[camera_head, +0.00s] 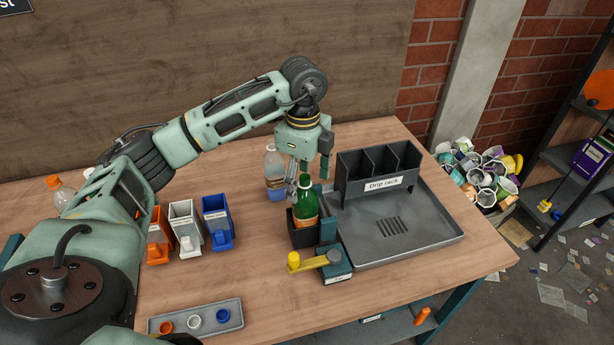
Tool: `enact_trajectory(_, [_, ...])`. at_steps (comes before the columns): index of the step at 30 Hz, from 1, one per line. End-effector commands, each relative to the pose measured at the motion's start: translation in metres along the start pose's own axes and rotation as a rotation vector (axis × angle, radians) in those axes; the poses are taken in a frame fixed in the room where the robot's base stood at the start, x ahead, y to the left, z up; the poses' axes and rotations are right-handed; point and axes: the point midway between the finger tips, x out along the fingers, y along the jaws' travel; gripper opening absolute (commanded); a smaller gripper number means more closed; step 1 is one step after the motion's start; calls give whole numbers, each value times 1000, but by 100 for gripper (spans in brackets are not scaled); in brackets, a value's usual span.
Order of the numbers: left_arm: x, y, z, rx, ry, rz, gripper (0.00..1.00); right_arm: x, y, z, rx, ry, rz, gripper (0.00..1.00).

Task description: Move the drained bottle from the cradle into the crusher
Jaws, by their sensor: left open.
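A green bottle (306,205) with an orange label stands upright in a small black holder (303,236) with teal parts and a yellow lever (306,262). I cannot tell whether this holder is the cradle or the crusher; its small label is unreadable. My left gripper (309,170) is open, pointing down just above the green bottle, with its fingers near the bottle's neck. I cannot tell whether they touch it. A clear bottle (273,164) with a blue lower part stands behind and left of the green one. My right gripper is out of view.
A grey tray (430,228) with a dark rack (352,189) labelled "Drip rack" stands right of the holder. Orange, white and blue bins (185,238) stand to the left. A small tray (180,324) of coloured caps lies in front. Bare tabletop shows between them.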

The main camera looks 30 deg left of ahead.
Motion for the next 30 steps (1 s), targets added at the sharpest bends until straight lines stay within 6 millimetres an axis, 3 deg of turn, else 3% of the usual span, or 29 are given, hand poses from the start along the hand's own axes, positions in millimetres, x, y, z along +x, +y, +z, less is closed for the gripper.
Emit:
enact_trajectory(4, [20, 2, 0, 0, -1, 6, 68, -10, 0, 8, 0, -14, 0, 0])
enact_trajectory(13, [59, 1, 0, 1, 1, 3, 68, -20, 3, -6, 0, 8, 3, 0])
enact_trajectory(24, [67, 0, 0, 2, 1, 0, 68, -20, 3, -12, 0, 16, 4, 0])
enact_trajectory(30, [67, 0, 0, 2, 1, 0, 52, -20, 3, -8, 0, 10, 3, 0])
